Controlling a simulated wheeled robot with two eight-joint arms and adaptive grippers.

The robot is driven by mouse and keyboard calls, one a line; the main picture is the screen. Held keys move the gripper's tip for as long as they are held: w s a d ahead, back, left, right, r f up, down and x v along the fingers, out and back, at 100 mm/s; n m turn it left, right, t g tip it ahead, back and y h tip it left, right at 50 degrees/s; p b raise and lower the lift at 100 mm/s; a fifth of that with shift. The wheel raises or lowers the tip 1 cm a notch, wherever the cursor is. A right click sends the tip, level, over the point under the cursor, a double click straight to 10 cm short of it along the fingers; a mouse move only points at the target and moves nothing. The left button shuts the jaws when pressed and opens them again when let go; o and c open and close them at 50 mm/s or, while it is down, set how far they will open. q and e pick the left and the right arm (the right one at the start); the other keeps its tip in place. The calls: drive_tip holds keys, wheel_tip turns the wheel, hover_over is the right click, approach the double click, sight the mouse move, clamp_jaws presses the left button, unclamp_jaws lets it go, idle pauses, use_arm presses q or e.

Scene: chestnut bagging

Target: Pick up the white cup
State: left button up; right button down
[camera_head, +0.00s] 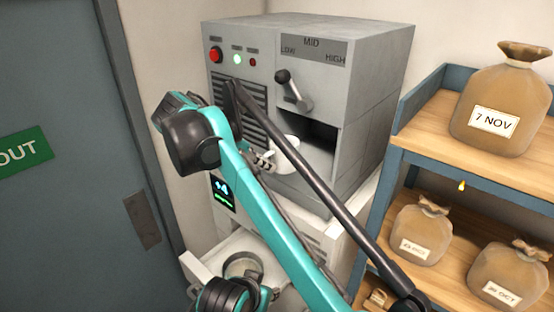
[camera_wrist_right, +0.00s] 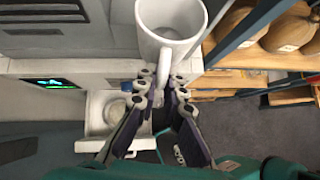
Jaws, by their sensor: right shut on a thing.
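The white cup (camera_head: 287,152) is upright in front of the dark opening of the grey machine. In the right wrist view the cup (camera_wrist_right: 172,32) shows its open rim and its handle points toward my gripper. My right gripper (camera_head: 264,160) is shut on the handle of the cup; its fingertips (camera_wrist_right: 163,92) lie on either side of the handle. Whether the cup's base touches the machine is hard to tell. A black and teal part of mine shows at the bottom of the head view; no left gripper fingers can be made out.
The grey machine (camera_head: 385,75) has a lever (camera_head: 297,92) above the opening. Below it is a pulled-out white drawer (camera_head: 205,268) with a round metal dish (camera_head: 243,265). A blue-edged shelf (camera_head: 413,104) at right carries labelled sacks (camera_head: 505,100). A dark door (camera_head: 60,90) is at left.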

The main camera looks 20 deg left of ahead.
drive_tip(key=shift+s+a+b, duration=0.1)
drive_tip(key=shift+s+a, duration=0.4)
drive_tip(key=shift+s, duration=0.35)
drive_tip(key=shift+s+a+b, duration=0.1)
drive_tip(key=shift+s+a, duration=0.35)
drive_tip(key=shift+s, duration=0.35)
drive_tip(key=shift+s+a+b, duration=0.1)
drive_tip(key=shift+s+a, duration=0.4)
drive_tip(key=shift+s, duration=0.35)
